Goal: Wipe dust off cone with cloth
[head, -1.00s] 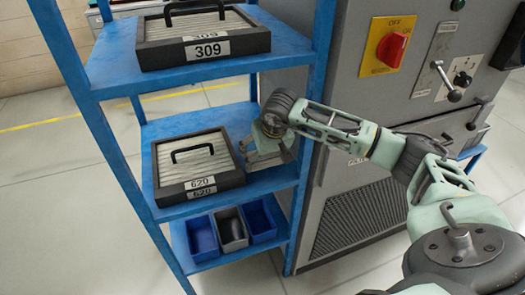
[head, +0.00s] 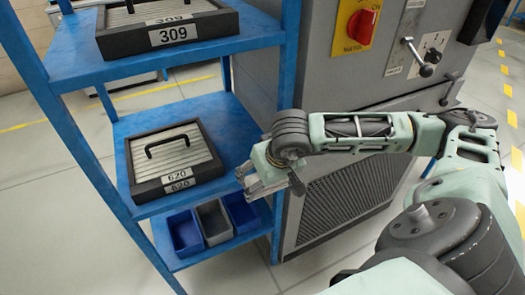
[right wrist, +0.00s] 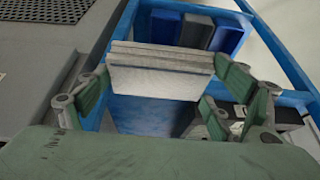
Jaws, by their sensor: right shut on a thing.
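My right gripper (head: 262,180) is shut on a pale grey, folded, layered cloth (right wrist: 160,75), its fingers on the cloth's left and right ends in the right wrist view. In the head view the gripper is at the right front edge of the blue shelf's middle level, right of the box labelled 620, and only a little of the cloth shows. I cannot make out a cone in either view. My left gripper is not in view.
The blue shelf rack (head: 235,125) holds the dark box labelled 620 (head: 172,160), the box labelled 309 (head: 170,25) above, and blue and grey bins (head: 214,222) below. A grey machine (head: 330,75) with a red switch stands close on the right. Floor is open at lower left.

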